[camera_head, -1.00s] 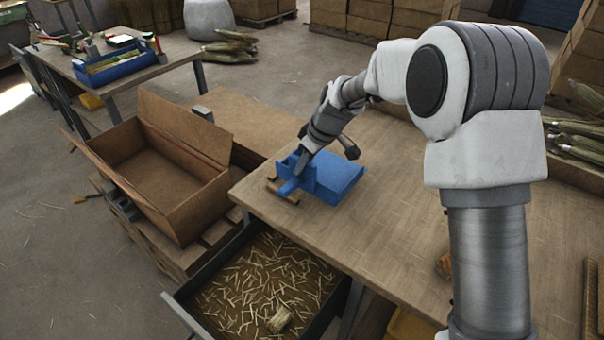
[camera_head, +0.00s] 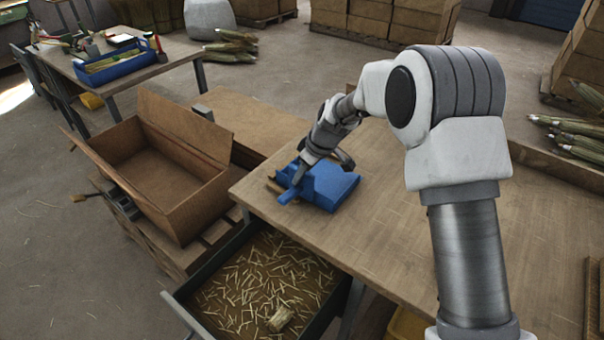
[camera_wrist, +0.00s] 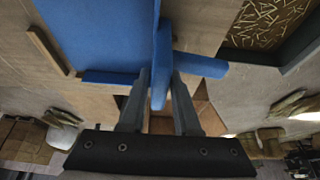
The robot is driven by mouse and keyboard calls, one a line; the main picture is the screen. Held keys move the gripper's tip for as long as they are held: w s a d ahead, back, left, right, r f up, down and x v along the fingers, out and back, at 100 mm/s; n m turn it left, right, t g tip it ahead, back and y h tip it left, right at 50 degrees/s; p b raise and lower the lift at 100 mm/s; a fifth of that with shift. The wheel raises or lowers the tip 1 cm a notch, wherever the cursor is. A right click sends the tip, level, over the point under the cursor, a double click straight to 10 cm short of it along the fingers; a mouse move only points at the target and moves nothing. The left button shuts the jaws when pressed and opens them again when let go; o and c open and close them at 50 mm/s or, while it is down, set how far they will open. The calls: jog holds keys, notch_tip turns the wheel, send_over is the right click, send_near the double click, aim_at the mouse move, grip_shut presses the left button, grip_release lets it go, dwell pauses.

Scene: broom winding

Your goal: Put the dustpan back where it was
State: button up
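The blue dustpan (camera_head: 335,188) is at the far left corner of the wooden workbench, its handle (camera_head: 288,195) pointing toward the front left edge. In the wrist view the flat blue pan (camera_wrist: 95,35) fills the upper left. My gripper (camera_wrist: 160,75) has its two fingers closed on either side of an upright blue part of the dustpan; the exact contact is hard to see. A small wooden piece (camera_head: 275,186) lies beside the handle end, partly hidden by the dustpan. Whether the pan touches the bench is unclear.
An open drawer (camera_head: 210,322) with straw scraps is below the bench's front left edge. An open cardboard box (camera_head: 185,205) stands left of the bench. The bench top (camera_head: 385,235) is clear in the middle. A blue tray (camera_head: 115,68) sits on a farther table.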

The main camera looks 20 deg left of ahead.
jog(key=shift+o, duration=1.2)
jog(key=shift+r, duration=0.1)
